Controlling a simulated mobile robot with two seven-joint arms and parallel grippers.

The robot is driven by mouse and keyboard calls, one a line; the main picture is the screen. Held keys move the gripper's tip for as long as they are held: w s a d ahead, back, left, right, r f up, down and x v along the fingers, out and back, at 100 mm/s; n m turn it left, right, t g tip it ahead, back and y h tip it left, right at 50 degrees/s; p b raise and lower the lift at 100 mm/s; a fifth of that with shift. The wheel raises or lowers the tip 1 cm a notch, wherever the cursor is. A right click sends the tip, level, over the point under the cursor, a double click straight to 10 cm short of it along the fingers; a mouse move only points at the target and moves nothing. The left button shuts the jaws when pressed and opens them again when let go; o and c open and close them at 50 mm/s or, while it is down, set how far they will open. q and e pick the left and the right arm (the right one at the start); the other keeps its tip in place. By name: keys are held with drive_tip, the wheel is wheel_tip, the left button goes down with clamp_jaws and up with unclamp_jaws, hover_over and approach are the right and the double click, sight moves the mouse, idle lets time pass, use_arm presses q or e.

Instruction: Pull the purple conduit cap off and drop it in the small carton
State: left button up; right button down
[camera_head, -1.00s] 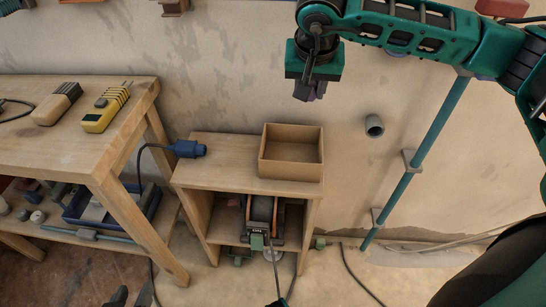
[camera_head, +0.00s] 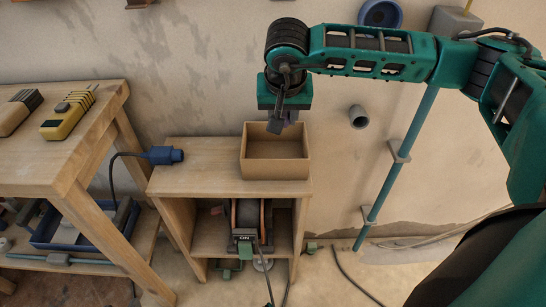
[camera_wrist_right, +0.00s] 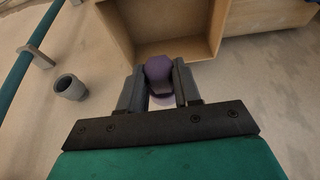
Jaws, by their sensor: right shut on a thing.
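My right gripper (camera_wrist_right: 160,88) is shut on the purple conduit cap (camera_wrist_right: 158,68), which shows between its two fingers in the right wrist view. In the head view the right gripper (camera_head: 280,127) hangs pointing down at the back edge of the small carton (camera_head: 275,169). The cap is mostly hidden there by the fingers. The carton is open-topped and looks empty, and it sits on the right part of the small wooden cabinet's top. The carton (camera_wrist_right: 205,48) also shows just beyond the cap in the right wrist view. My left gripper is not in view.
A blue plug connector (camera_head: 164,156) lies on the wooden cabinet (camera_head: 195,178) left of the carton. A grey pipe stub (camera_head: 358,116) juts from the wall, and a teal conduit (camera_head: 407,140) runs down to its right.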

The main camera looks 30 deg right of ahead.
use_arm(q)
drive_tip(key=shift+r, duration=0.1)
use_arm(e)
drive_tip(key=c, duration=1)
unclamp_jaws()
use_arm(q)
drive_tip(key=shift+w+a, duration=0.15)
use_arm(e)
drive_tip(key=o, duration=0.3)
drive_tip(key=shift+r, duration=0.1)
use_arm(q)
drive_tip(key=p, duration=0.1)
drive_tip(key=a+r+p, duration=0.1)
drive_tip(key=p, duration=0.1)
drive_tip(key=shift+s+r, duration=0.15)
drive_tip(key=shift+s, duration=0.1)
use_arm(e)
drive_tip(key=v, duration=1.3)
